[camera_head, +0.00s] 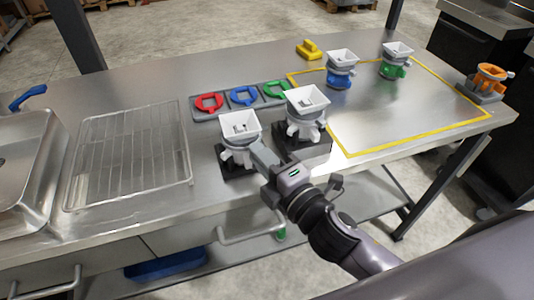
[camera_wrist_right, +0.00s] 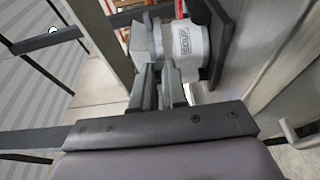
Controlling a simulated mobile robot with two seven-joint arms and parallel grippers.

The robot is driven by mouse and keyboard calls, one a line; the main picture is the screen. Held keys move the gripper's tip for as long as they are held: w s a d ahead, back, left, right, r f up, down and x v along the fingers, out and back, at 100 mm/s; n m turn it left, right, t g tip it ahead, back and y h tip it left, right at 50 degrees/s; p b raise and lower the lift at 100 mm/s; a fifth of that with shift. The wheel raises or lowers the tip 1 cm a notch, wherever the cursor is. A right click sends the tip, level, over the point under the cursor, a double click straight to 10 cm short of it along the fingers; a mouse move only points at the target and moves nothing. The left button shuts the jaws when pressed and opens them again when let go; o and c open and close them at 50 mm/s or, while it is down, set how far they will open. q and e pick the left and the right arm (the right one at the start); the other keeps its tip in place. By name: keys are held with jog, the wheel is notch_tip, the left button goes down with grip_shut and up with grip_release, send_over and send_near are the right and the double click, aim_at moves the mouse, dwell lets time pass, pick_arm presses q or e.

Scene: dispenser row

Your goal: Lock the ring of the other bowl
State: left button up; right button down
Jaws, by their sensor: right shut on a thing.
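Two white dispenser bowls with square hopper tops stand on dark bases near the table's front edge: a left one (camera_head: 240,124) and a right one (camera_head: 306,101). Each has a white ring with lugs below its hopper. My right gripper (camera_head: 262,153) is at the left bowl, at the level of its ring, and is shut on what looks like a lug of this ring. In the right wrist view the fingers (camera_wrist_right: 164,88) meet against the white bowl body (camera_wrist_right: 183,42), which carries a "SOUP" label. The fingers hide the gripped part. My left gripper is out of view.
Red (camera_head: 208,102), blue (camera_head: 244,95) and green (camera_head: 277,89) rings lie in a grey tray behind the bowls. Bowls with blue (camera_head: 340,78) and green (camera_head: 393,70) rings stand at the yellow-taped area. An orange unit (camera_head: 490,76) stands far right. A wire rack (camera_head: 130,150) lies left.

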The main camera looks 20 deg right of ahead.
jog(key=shift+s+a+m+h, duration=0.1)
jog(key=shift+a+m+h, duration=0.25)
jog(key=shift+h, duration=0.25)
jog(key=shift+m+h, duration=0.25)
jog(key=shift+h, duration=0.05)
jog(key=c, duration=1.4)
grip_release()
